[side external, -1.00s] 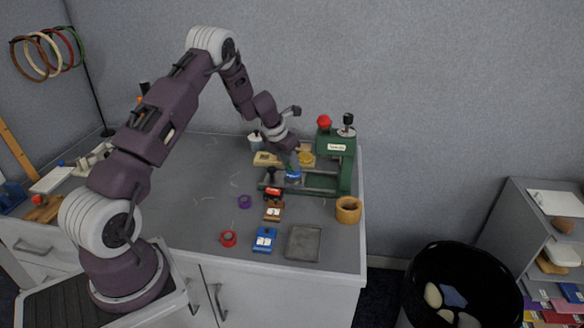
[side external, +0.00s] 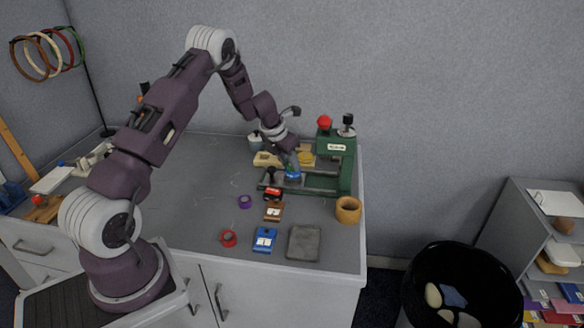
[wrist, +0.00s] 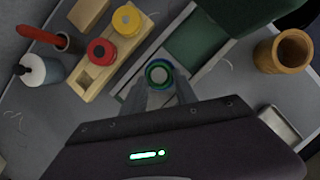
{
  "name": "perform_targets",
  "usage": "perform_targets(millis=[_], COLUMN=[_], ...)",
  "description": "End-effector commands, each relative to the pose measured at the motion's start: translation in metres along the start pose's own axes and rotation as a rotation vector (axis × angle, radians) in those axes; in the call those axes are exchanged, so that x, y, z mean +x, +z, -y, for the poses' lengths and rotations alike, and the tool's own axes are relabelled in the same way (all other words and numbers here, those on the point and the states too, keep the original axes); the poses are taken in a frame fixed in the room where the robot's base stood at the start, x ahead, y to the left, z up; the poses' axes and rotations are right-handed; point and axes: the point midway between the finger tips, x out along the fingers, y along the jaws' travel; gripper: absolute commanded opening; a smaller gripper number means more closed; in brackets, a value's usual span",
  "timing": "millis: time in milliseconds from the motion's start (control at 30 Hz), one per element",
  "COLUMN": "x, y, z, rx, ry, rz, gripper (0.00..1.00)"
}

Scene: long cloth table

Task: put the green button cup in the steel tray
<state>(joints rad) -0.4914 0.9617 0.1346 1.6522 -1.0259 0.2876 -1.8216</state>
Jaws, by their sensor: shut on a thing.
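My gripper (wrist: 158,90) is shut on a small round piece (wrist: 159,73) with a green ring inside a blue outer edge. I take it to be the green button cup; in the side view the held piece looks mostly blue (side external: 292,174) and is partly covered by the fingers. It is by the green press's base, at the back right of the table. The grey steel tray (side external: 304,242) lies flat near the front right edge and looks empty. A corner of it shows in the wrist view (wrist: 280,125).
The green press (side external: 338,155) stands close beside my gripper. A wooden holder with red and yellow cups (wrist: 101,52) is to the left in the wrist view. A wooden cup (side external: 348,210), brown block (side external: 273,211) and blue box (side external: 265,239) surround the space near the tray.

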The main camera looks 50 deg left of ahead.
Motion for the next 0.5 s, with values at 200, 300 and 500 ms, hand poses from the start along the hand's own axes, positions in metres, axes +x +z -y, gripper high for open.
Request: perform_targets(millis=[200, 300, 500], x=[0.001, -0.017, -0.066], y=[-0.005, 0.004, 0.026], z=[0.001, 0.001, 0.001], rx=[0.000, 0.002, 0.003], ry=[-0.004, -0.002, -0.001], rz=[-0.016, -0.011, -0.006], gripper=[0.00, 0.00, 0.00])
